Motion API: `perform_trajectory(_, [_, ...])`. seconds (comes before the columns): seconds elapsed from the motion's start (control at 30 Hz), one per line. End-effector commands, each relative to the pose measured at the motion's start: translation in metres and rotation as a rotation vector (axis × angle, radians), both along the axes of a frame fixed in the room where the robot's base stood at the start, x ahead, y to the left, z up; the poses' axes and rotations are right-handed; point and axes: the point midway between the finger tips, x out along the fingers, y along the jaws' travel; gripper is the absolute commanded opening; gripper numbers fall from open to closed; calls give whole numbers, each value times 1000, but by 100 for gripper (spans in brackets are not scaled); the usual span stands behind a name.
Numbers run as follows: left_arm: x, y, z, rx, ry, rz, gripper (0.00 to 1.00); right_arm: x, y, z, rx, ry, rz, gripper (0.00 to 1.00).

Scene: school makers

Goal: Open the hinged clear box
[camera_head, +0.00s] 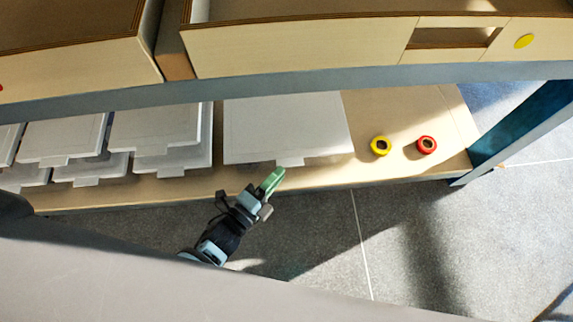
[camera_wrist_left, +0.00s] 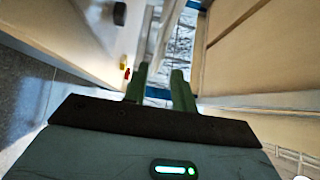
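The likely hinged clear box (camera_head: 285,125) is the large pale, whitish one in the middle of the low shelf in the head view. Its lid looks flat and closed, with a small tab (camera_head: 290,161) at the front edge. My left gripper (camera_head: 272,180) has green fingers and is just in front of and a little left of that tab; I cannot tell whether it touches. The left wrist view shows the fingers (camera_wrist_left: 160,78) apart with nothing clearly between them. The box is not clearly recognisable there. My right gripper is not in view.
Several smaller pale lidded boxes (camera_head: 160,128) stand at the left of the shelf. Yellow tape (camera_head: 380,146) and red tape (camera_head: 427,145) rolls lie at the right. Wooden drawers (camera_head: 300,45) hang above the shelf. A blue leg (camera_head: 520,125) stands at the right. The floor (camera_head: 330,230) in front is clear.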

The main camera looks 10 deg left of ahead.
Motion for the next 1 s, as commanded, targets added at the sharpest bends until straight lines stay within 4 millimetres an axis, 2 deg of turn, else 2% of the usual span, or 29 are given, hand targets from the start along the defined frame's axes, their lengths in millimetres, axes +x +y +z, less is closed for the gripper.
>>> perform_trajectory(0.1, [17,-9,-1,-1,0,-1,26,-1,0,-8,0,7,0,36])
perform_trajectory(0.3, [34,-18,-1,0,1,-1,26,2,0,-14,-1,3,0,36])
perform_trajectory(0.67, [38,-20,-1,0,2,0,26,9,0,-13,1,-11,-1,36])
perform_trajectory(0.87, [37,-19,-1,0,2,0,0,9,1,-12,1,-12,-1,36])
perform_trajectory(1.0, [37,-19,-1,0,1,0,0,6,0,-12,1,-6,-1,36])
